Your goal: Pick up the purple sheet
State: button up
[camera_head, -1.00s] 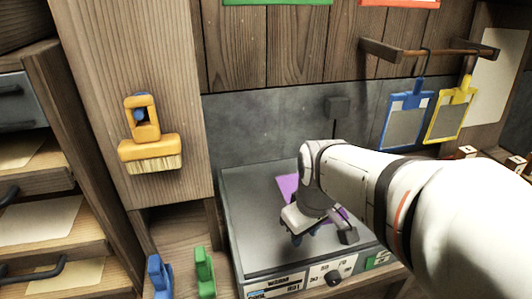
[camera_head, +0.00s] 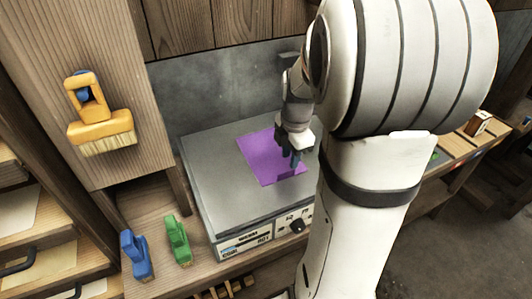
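The purple sheet (camera_head: 262,158) lies flat on the grey top plate (camera_head: 215,172) of a box-like machine with a dial on its front. My gripper (camera_head: 292,163) points down over the right part of the sheet, its dark fingers close above or at the sheet's surface. I cannot tell whether the fingers touch it. The fingers are small and partly overlap, so their opening is unclear. My arm hides the right side of the machine.
A yellow brush (camera_head: 101,125) hangs on the wooden panel at left. A blue clip-like tool (camera_head: 136,255) and a green one (camera_head: 178,240) stand at the machine's left front. A grey wall (camera_head: 215,100) rises behind the machine. The plate's left part is clear.

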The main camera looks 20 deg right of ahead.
aim_at(290, 171)
notch_tip(290, 171, down, 5)
jog(key=shift+d+f, duration=0.1)
jog(key=shift+d, duration=0.05)
jog(key=shift+c, duration=0.2)
grip_shut()
dwell(0.4)
